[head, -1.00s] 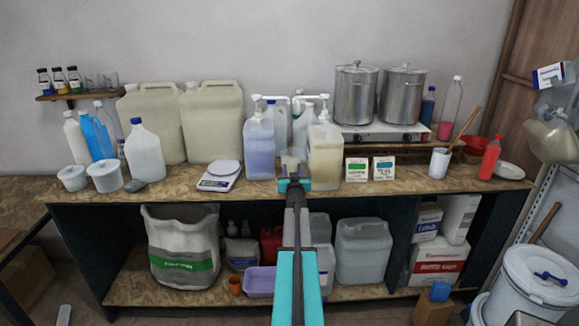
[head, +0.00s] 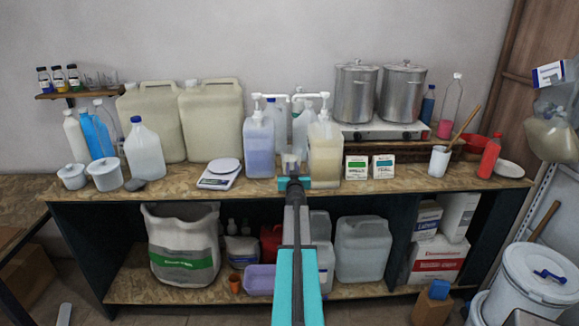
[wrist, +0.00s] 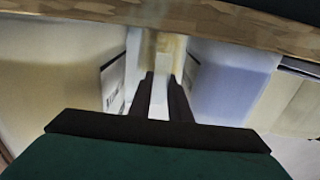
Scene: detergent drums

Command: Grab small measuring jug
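A small clear measuring jug (head: 291,160) stands near the front edge of the worktop, between the blue pump bottle and the amber pump bottle. My gripper (head: 292,179) is at the worktop edge, right in front of the jug, and hides its lower part. In the wrist view, which looks upside down, the dark fingers of my gripper (wrist: 163,85) are a little apart. A pale narrow strip shows between them, probably part of the jug. I cannot tell whether the fingers press on it.
The blue pump bottle (head: 259,145) stands close on the left and the amber pump bottle (head: 325,152) close on the right. A kitchen scale (head: 220,174) is further left. Two small cartons (head: 370,167) stand to the right. The worktop edge (head: 400,185) is clear further right.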

